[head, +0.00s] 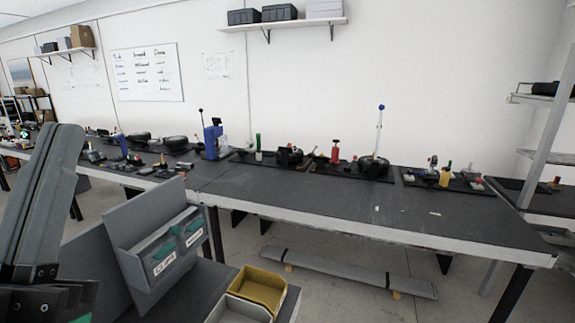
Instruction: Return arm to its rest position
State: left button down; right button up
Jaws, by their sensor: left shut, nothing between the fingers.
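My left gripper (60,135) stands at the left edge of the head view, its grey fingers pointing up and tilted slightly right. The fingers are together with nothing between them. Its dark wrist is at the lower left, cut off by the frame. My right gripper is not in view.
A grey labelled bin (135,222) with teal items stands close, right of the gripper. A yellow tray (261,290) and a grey tray (238,311) sit at the near surface's corner. A long dark workbench (330,208) with several parts runs behind, across a floor gap.

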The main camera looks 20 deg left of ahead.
pick_arm(q)
jog(key=w+d+m+h, duration=0.1)
jog(key=w+d+h, duration=0.1)
jog(key=d+h, duration=0.5)
notch_tip(320, 180, up, 38)
jog(key=a+h+p, duration=0.1)
jog(key=a+p, duration=0.1)
jog(key=p, duration=3.6)
jog(key=shift+s+a+f+h, duration=0.15)
jog(key=shift+s+a+h, duration=0.05)
jog(key=shift+a+h, duration=0.2)
